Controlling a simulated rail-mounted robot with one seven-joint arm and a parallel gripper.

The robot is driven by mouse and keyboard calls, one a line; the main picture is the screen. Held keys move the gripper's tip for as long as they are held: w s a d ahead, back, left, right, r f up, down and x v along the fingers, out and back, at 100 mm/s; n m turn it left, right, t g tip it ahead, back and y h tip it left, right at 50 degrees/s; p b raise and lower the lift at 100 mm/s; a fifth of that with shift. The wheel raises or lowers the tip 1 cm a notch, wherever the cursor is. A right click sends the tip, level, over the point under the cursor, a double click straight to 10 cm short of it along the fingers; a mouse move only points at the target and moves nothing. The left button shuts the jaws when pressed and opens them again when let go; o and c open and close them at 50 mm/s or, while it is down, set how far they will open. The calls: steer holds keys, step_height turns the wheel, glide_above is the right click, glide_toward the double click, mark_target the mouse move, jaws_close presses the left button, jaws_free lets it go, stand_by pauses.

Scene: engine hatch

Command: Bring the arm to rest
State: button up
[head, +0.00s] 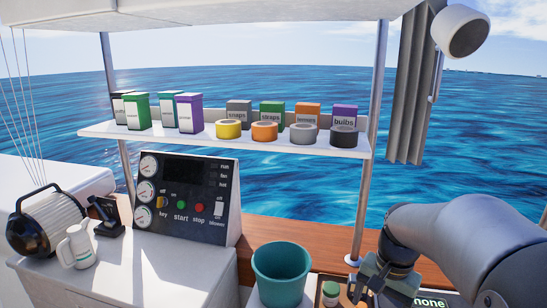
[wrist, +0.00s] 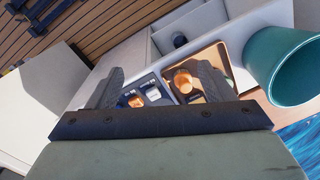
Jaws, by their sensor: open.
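My gripper (head: 368,288) is low at the right of the head view, at the end of my grey arm, just right of a small jar with a green lid (head: 331,288). In the wrist view my gripper (wrist: 158,88) shows two dark fingers spread apart, with nothing held between them.
A teal bucket (head: 281,272) stands left of my gripper. A shelf (head: 100,130) bears boxes and tape rolls. A post (head: 366,190) rises behind my arm.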

steer(key=s+a+f+n, duration=0.3)
steer(key=s+a+n, duration=0.5)
steer(key=s+a, duration=0.3)
steer(key=s, duration=0.3)
steer(key=shift+s+n+h+p, duration=0.2)
steer(key=shift+n+h+p, duration=0.1)
steer(key=shift+n, duration=0.1)
